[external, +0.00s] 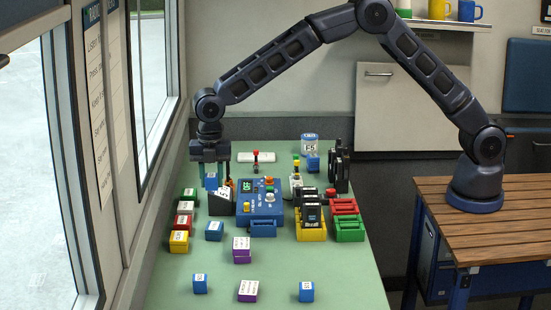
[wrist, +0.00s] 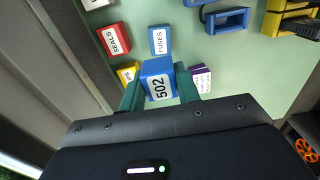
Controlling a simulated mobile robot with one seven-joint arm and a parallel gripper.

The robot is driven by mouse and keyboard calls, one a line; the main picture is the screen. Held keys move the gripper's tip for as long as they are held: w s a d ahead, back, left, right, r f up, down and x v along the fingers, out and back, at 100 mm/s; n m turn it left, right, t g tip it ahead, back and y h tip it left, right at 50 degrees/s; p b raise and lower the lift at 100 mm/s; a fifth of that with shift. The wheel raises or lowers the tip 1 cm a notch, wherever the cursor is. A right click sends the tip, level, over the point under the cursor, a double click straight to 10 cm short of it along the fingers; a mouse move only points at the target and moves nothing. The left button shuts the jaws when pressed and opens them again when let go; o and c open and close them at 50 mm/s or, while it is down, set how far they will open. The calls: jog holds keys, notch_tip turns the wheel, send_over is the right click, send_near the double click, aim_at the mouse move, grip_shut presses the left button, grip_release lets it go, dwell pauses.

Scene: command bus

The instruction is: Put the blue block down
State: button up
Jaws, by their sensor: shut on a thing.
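My gripper (external: 212,180) is at the far left of the green table, pointing down. It is shut on a blue block (external: 211,183). In the wrist view the block (wrist: 157,80) sits between the two green fingers, with a white label reading 502. It looks larger than the blocks beyond it, so it appears held above the tabletop; the exact gap cannot be told. Other blue blocks stand on the table: one left of centre (external: 214,230), labelled FUSES in the wrist view (wrist: 160,40), and two near the front (external: 200,284), (external: 306,291).
A blue button console (external: 261,205) stands right of my gripper, with a dark angled holder (external: 221,203) between. Red (external: 183,221) and yellow (external: 179,241) blocks line the left edge. Yellow, red and green trays (external: 349,229) stand right. The green table (external: 185,265) has bare room toward the front.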

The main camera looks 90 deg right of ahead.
aim_at(214, 225)
notch_tip(214, 225, down, 12)
jog(key=shift+r, duration=0.25)
dwell(0.3)
jog(key=shift+f, duration=0.15)
jog(key=o, duration=1)
jog(key=shift+c, duration=0.2)
